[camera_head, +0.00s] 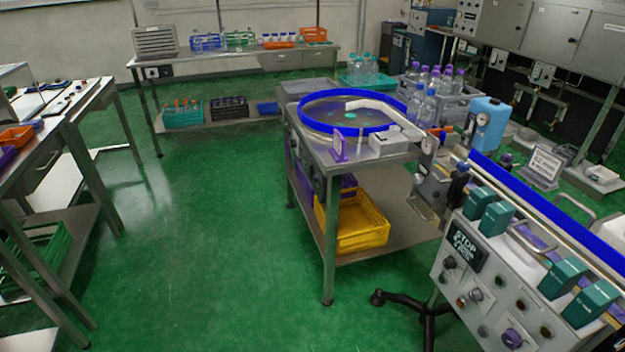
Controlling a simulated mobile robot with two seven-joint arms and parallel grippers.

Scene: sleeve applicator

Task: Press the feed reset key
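A control panel (492,298) fills the lower right, on the front of a grey machine. It carries several round knobs and buttons, including a dark knob (449,262), a small reddish button (461,301) and a large purple knob (512,338). I cannot tell which control is the feed reset key; the labels are too small to read. Neither of my grippers is in view.
Teal blocks (494,218) and a blue rail (545,208) top the machine. Beside it stands a table with a blue-rimmed turntable (301,118) and a yellow crate (362,235) below. A black stand foot (392,300) sits before the machine. Green floor (215,240) is open to the left.

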